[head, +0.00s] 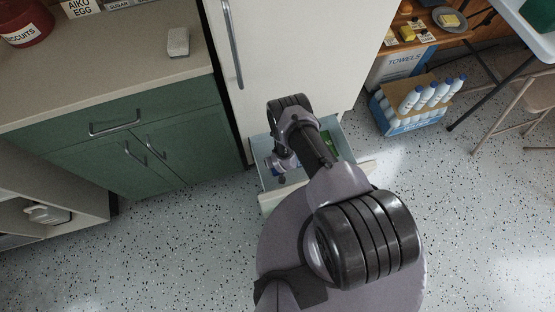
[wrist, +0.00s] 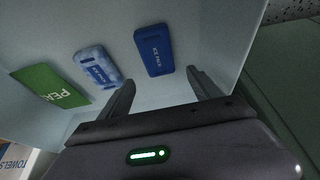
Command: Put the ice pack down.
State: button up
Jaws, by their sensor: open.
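In the wrist view, a plain dark-blue ice pack (wrist: 154,50) lies on the floor of the pale drawer (wrist: 205,40). A second ice pack (wrist: 97,68), lighter and frosted, lies to its left. My gripper (wrist: 160,80) is open over the drawer, and its fingers hold nothing. The plain ice pack is just beyond the fingertips, between their lines, apart from both. In the head view, the open drawer (head: 268,203) is at the bottom of the white fridge; my arm reaches into it and hides most of its inside.
A green bag of peas (wrist: 50,88) lies left of the ice packs. The white fridge (head: 290,60) stands behind the drawer. A green cabinet (head: 150,145) is to its left, and a carton of bottles (head: 418,104) is on the floor at right. The speckled floor in front is clear.

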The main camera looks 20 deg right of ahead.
jog(key=p+v, duration=0.7)
jog(key=v, duration=0.5)
jog(key=shift+r, duration=0.25)
jog(key=shift+w, duration=0.1)
